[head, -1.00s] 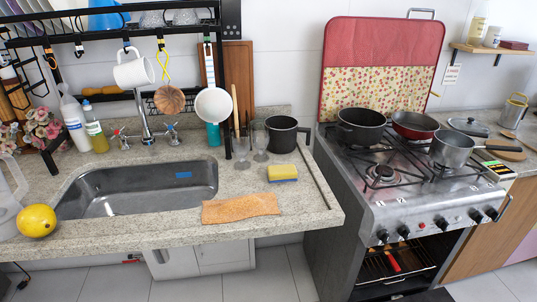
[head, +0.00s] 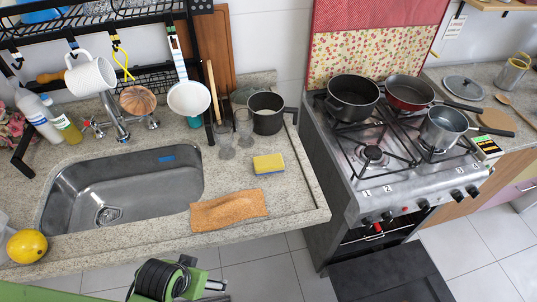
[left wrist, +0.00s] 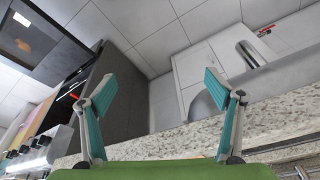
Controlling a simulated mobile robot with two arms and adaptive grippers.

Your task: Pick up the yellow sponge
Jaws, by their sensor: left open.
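The yellow sponge (head: 269,163) with a blue underside lies on the granite counter, right of the sink and behind the orange cloth (head: 229,209). It is not visible in the left wrist view. My left arm shows at the bottom of the head view, in front of the counter; its fingers are not clear there. In the left wrist view my left gripper (left wrist: 160,88) is open with nothing between its teal-padded fingers. The granite counter edge (left wrist: 195,136) shows beyond them. My right gripper is not in view.
Glasses (head: 224,139) and a dark pot (head: 266,112) stand behind the sponge. The sink (head: 130,190) is to its left, and a lemon (head: 27,246) sits at far left. The stove (head: 395,165) stands right of the counter. Bare counter lies right of the sponge.

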